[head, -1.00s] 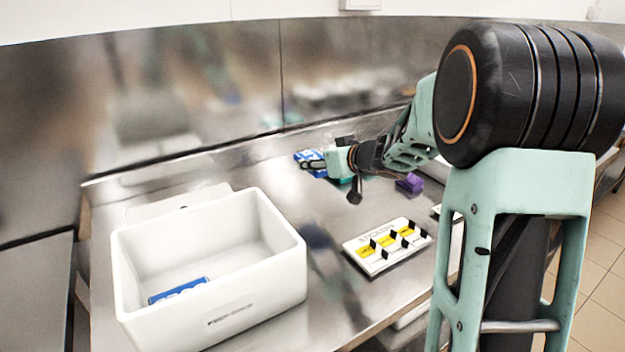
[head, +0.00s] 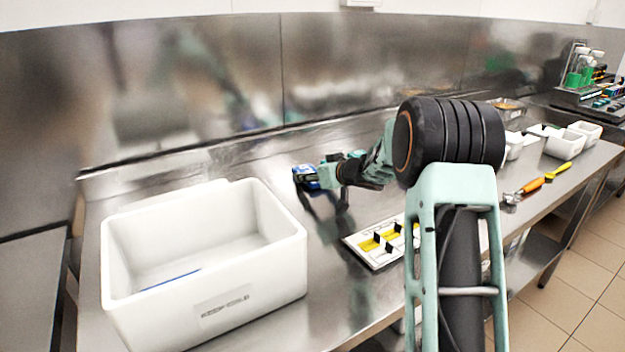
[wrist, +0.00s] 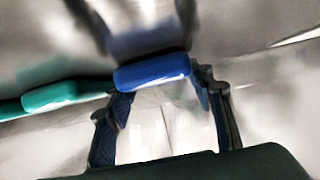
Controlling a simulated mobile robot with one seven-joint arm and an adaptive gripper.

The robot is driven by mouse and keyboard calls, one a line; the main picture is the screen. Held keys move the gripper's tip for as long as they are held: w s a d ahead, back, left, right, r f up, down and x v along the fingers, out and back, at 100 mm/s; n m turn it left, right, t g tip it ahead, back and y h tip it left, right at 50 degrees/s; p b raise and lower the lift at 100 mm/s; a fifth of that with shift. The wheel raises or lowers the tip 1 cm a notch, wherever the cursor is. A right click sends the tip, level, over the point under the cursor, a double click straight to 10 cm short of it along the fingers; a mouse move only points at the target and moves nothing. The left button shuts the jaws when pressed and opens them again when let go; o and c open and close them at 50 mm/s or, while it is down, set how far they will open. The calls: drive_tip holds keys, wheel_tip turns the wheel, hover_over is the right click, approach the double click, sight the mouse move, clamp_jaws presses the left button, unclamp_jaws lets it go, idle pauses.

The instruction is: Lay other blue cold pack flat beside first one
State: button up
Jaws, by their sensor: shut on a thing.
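My gripper (head: 318,178) is shut on a blue cold pack (head: 305,176) and holds it above the steel counter, right of the white box. In the wrist view the blue pack (wrist: 152,71) sits across between my two fingers (wrist: 165,110). The white box (head: 265,262), labelled on its front, stands open on the counter. The first blue cold pack (head: 170,281) lies inside it on the floor; only a thin blue strip shows over the front wall.
A teal pack (wrist: 62,95) lies left of the held pack in the wrist view. A white board with yellow labels (head: 372,257) lies right of the box. White bins (head: 563,144) and an orange-and-yellow tool (head: 545,180) are farther right. A steel wall (head: 200,105) stands behind.

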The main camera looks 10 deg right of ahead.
drive_tip(key=shift+f, duration=0.1)
drive_tip(key=o, duration=1.3)
drive_tip(key=shift+f, duration=0.1)
drive_tip(key=shift+c, duration=0.2)
drive_tip(key=shift+s+r, duration=0.1)
drive_tip(key=shift+r, duration=0.2)
drive_tip(key=p+v, duration=0.2)
drive_tip(key=v, duration=0.8)
drive_tip(key=shift+s+d+r+p, duration=0.15)
drive_tip(key=shift+s+p, duration=0.05)
drive_tip(key=shift+p, duration=0.1)
drive_tip(key=shift+s+d+r, duration=0.15)
drive_tip(key=shift+s+d, duration=0.05)
drive_tip(key=shift+s, duration=0.4)
